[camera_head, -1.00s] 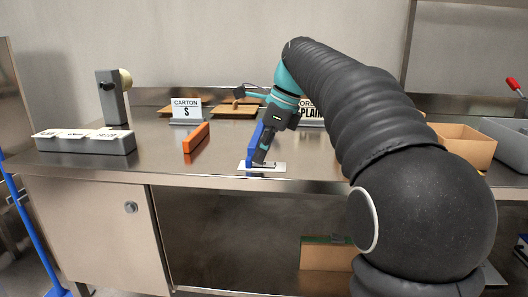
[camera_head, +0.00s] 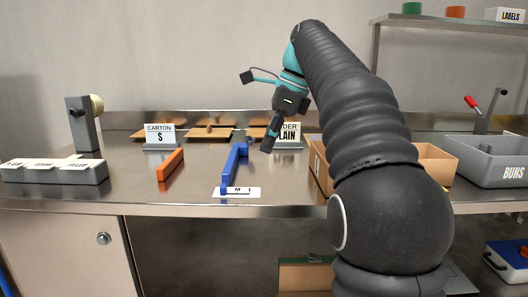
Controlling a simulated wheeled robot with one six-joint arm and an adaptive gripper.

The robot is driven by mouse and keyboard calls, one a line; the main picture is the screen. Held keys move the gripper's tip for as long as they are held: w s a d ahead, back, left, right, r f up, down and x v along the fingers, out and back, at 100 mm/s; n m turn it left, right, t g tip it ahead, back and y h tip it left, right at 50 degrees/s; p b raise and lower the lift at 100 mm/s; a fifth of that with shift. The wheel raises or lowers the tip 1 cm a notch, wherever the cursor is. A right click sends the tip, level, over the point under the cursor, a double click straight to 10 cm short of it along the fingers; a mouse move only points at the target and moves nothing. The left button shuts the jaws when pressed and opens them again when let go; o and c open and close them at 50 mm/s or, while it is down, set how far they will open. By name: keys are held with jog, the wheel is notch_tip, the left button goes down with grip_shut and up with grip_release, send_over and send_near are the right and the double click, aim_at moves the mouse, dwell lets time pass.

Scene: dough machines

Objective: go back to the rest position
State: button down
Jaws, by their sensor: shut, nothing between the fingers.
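My gripper (camera_head: 268,147) is shut and empty. It points down in the air above the steel table, right of the blue tool. My black, ribbed arm with a teal wrist reaches in from the right and hides part of the table and a sign. The blue tool (camera_head: 234,165) lies on the steel table (camera_head: 210,202), its near end on a white card (camera_head: 248,192) marked M. My gripper is apart from it.
An orange bar (camera_head: 171,165) lies left of the blue tool. A grey label box (camera_head: 52,173), a tape dispenser (camera_head: 83,125) and a CARTON S sign (camera_head: 160,136) stand left. Cardboard boxes (camera_head: 433,163) and a grey BUNS bin (camera_head: 487,161) stand right.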

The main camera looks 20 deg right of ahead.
jog(key=shift+r, duration=0.1)
jog(key=s+a+f+n+t+h, duration=0.3)
jog(key=s+f+n+t+h, duration=0.1)
jog(key=s+f+n, duration=1.7)
jog(key=s+f, duration=0.4)
jog(key=f, duration=0.1)
